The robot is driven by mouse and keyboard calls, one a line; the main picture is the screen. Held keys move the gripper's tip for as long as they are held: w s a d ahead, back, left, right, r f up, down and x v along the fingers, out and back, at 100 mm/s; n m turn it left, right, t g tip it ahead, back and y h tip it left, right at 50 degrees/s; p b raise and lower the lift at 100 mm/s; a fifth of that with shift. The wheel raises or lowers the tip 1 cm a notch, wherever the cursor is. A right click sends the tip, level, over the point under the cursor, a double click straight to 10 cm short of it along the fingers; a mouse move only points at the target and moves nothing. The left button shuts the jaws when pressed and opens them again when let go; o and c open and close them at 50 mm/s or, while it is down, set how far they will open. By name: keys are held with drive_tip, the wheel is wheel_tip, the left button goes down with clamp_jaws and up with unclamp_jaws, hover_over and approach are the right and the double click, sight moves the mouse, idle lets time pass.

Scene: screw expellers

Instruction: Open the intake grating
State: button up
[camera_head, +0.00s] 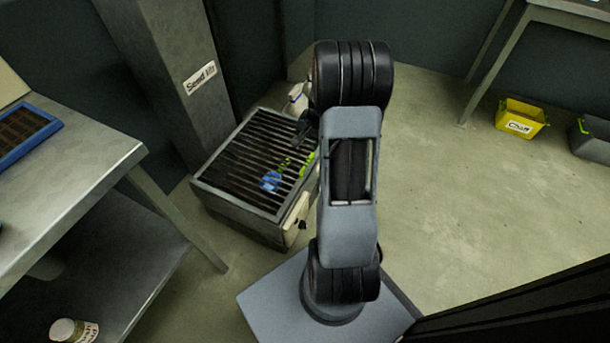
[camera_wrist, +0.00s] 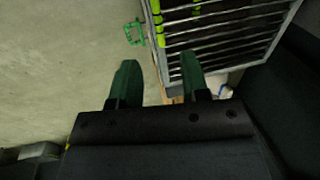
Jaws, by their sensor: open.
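The intake grating (camera_head: 258,163) is a set of dark parallel bars in a grey frame, lying flat on top of a low box on the floor. Blue pieces (camera_head: 270,181) and yellow-green pieces (camera_head: 307,164) show at its bars. In the wrist view the grating (camera_wrist: 222,30) fills the upper right. A small green loop-shaped part (camera_wrist: 134,33) sticks out beside its left edge. My gripper (camera_wrist: 159,68) is open, with two green fingers apart and nothing seen between them but floor and the box's edge. In the head view my arm hides the box's right side.
A grey column (camera_head: 185,75) labelled as a seed lift stands behind the box. A metal table (camera_head: 75,165) with a blue tray (camera_head: 25,135) is at left. A cream bracket (camera_head: 296,214) juts from the box's front. A yellow bin (camera_head: 520,119) sits far right.

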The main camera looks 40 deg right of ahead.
sight(304, 167)
drive_tip(key=f+b, duration=0.2)
drive_tip(key=f, duration=0.3)
drive_tip(key=w+f+b, duration=0.1)
drive_tip(key=f+b, duration=0.1)
drive_tip(key=f, duration=0.3)
drive_tip(key=w+f+b, duration=0.1)
drive_tip(key=f+b, duration=0.1)
drive_tip(key=f, duration=0.3)
drive_tip(key=shift+w+a+f, duration=0.15)
drive_tip(key=shift+a, duration=0.05)
clamp_jaws()
